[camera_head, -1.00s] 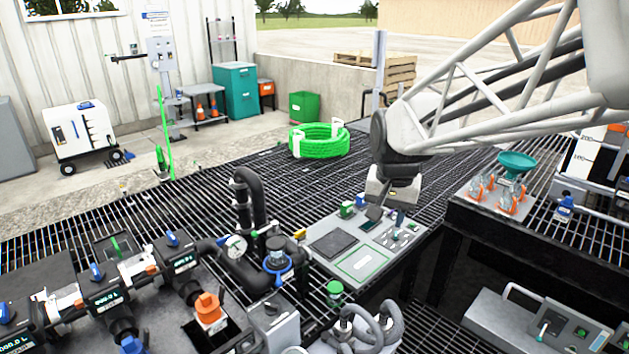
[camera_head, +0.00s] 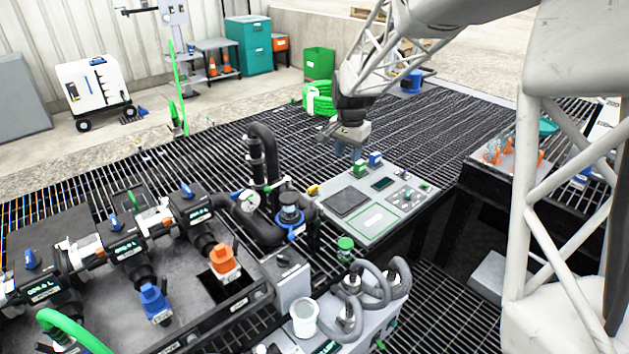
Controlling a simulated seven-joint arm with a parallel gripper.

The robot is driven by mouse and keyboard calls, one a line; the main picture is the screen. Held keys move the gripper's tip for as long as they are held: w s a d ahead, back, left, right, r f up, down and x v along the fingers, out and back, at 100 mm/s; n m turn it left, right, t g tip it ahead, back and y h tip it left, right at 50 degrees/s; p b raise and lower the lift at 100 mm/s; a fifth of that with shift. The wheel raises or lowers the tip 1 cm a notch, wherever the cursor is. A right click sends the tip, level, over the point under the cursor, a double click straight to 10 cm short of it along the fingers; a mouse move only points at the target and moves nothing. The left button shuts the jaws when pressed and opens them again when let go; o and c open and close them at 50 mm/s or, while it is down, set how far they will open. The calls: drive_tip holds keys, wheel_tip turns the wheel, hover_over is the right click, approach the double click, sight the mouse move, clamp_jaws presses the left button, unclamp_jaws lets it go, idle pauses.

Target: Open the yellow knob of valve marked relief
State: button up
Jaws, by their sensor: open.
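A small yellow part (camera_head: 313,190), possibly the relief valve's knob, shows beside the black pipework at the near left corner of the grey panel. Its marking is too small to read, and its lower part is hidden. My gripper (camera_head: 346,151) is open and empty. It hangs above the black grating just behind the grey panel, up and to the right of the yellow part and apart from it.
The grey control panel (camera_head: 402,212) carries small green and blue parts. A bent black pipe (camera_head: 267,150), a gauge (camera_head: 248,201) and a blue-collared fitting (camera_head: 290,215) stand left of the yellow part. Blue-handled meter valves (camera_head: 118,247) fill the left. Open grating lies behind.

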sight(313, 187)
drive_tip(key=w+a+f+m, duration=0.1)
drive_tip(key=w+a+f, duration=0.2)
drive_tip(key=w+f, duration=0.1)
drive_tip(key=w+a+f, duration=0.4)
drive_tip(key=w+f, duration=0.1)
drive_tip(key=w+a+f+m, duration=0.1)
drive_tip(key=w+a+f, duration=0.2)
drive_tip(key=w+f, duration=0.1)
drive_tip(key=shift+w+a+f+m+g, duration=0.1)
drive_tip(key=shift+a+f+m+g, duration=0.1)
drive_tip(key=shift+f, duration=0.25)
drive_tip(key=shift+w+a+f+m+g, duration=0.1)
drive_tip(key=shift+a+f+g, duration=0.1)
drive_tip(key=shift+f, duration=0.2)
drive_tip(key=shift+f, duration=0.15)
drive_tip(key=shift+d+f, duration=0.1)
drive_tip(key=shift+f, duration=3.65)
clamp_jaws()
